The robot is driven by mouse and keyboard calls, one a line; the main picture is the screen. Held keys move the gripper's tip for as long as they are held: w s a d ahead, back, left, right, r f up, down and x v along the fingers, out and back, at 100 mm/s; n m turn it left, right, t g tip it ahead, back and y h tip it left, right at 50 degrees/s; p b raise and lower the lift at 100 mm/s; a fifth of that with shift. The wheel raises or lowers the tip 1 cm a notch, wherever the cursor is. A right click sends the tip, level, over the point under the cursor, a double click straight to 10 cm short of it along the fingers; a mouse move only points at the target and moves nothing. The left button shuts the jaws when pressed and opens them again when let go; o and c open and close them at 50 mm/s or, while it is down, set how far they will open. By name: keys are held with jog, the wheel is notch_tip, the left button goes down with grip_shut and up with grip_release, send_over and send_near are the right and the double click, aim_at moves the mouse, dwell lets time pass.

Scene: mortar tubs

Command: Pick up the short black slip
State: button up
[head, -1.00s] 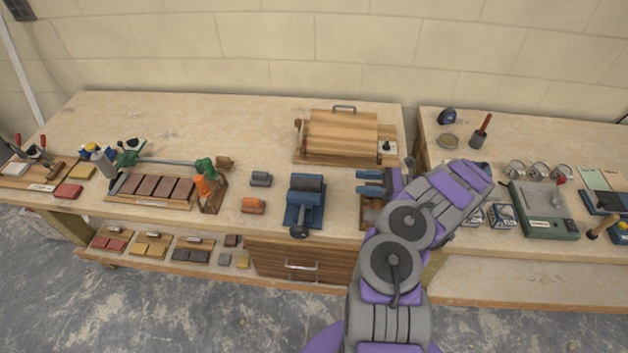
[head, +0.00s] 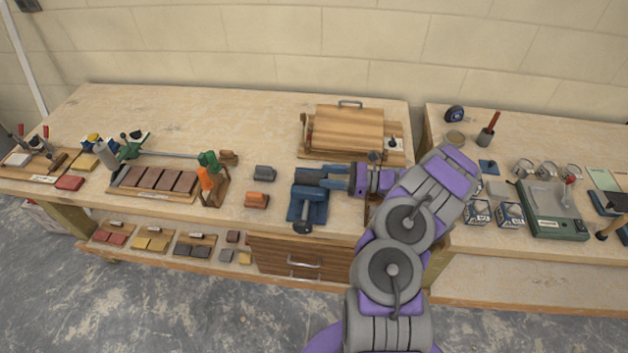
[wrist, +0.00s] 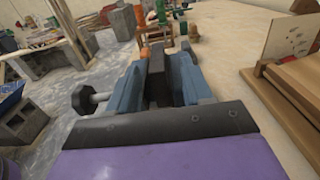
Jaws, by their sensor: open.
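A short black block (head: 309,176), the likely black slip, lies at the top of a blue vise (head: 306,207) near the bench's front edge. In the wrist view the block (wrist: 157,72) stands upright between blue parts, with the vise's dark knob (wrist: 86,100) to the left. My gripper (head: 328,178) reaches in from the right, its blue fingers at the block's right side. It is open. In the wrist view my gripper (wrist: 160,85) lies around or just short of the block; similar blues hide where fingers end and vise begins, so contact cannot be told.
A wooden press (head: 346,130) stands behind the vise. A grey block (head: 265,172) and an orange block (head: 257,200) lie to its left, beside an orange and green tool (head: 211,182). A green scale (head: 554,210) is at right. The back left bench is clear.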

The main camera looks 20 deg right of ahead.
aim_at(312, 174)
jog(key=x, duration=0.2)
jog(key=b+x, duration=0.1)
jog(key=x, duration=0.2)
jog(key=shift+s+a, duration=0.3)
jog(key=shift+a, duration=0.05)
jog(key=shift+w+b, duration=0.3)
jog(key=shift+b, duration=0.05)
jog(key=shift+w+d, duration=0.1)
jog(key=shift+d, duration=0.5)
jog(key=shift+a+r, duration=0.15)
jog(key=shift+a, duration=0.85)
jog(key=c, duration=0.6)
jog(key=shift+d, duration=0.15)
jog(key=shift+c, duration=1.4)
jog(key=shift+d, duration=0.4)
grip_shut()
